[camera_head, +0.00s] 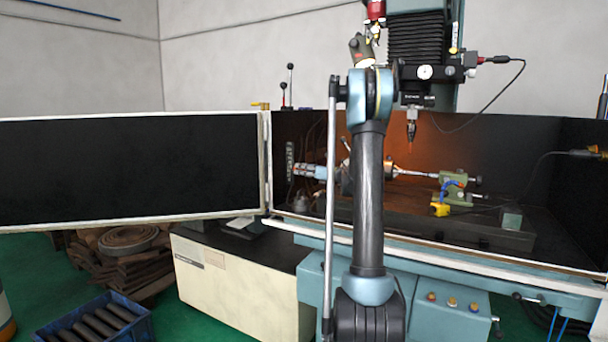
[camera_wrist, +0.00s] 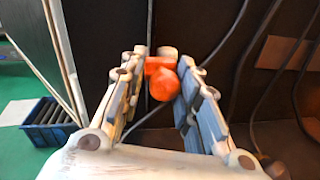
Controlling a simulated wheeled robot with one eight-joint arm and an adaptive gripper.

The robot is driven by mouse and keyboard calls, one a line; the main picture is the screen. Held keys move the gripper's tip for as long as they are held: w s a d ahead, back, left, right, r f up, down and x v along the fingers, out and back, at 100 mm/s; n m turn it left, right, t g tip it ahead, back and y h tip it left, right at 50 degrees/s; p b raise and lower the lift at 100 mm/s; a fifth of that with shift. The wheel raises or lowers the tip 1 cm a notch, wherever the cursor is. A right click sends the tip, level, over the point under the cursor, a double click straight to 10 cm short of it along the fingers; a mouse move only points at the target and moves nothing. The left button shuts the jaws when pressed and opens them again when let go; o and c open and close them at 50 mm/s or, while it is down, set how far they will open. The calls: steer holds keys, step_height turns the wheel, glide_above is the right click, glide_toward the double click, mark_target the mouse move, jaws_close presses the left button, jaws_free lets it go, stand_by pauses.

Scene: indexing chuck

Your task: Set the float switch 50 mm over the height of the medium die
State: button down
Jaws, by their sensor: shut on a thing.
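My gripper (camera_wrist: 164,60) is shut on an orange-red rounded piece, which I take for the float switch (camera_wrist: 162,84), between its two fingers in the wrist view. Dark cables pass close by it; I cannot tell which one belongs to it. In the head view my gripper (camera_head: 308,171) points left inside the machine enclosure, partly behind my own arm. The float switch cannot be made out there. I cannot pick out the medium die in either view.
The enclosure's open door (camera_head: 130,165) stands at the left. A spindle head (camera_head: 424,72) hangs above, right of my arm. A green tailstock (camera_head: 452,185) and a yellow piece (camera_head: 440,209) are on the machine bed at right. A blue bin (camera_head: 95,322) sits on the floor.

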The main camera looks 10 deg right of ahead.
steer(key=c, duration=1.5)
jaws_free()
steer(key=shift+w+d+r, duration=0.1)
steer(key=shift+w+d, duration=0.15)
steer(key=shift+d, duration=0.1)
steer(key=shift+c, duration=0.2)
steer(key=shift+o, duration=1)
steer(key=shift+w, duration=0.1)
steer(key=shift+a, duration=0.1)
steer(key=v, duration=1.2)
steer(key=shift+a, duration=0.1)
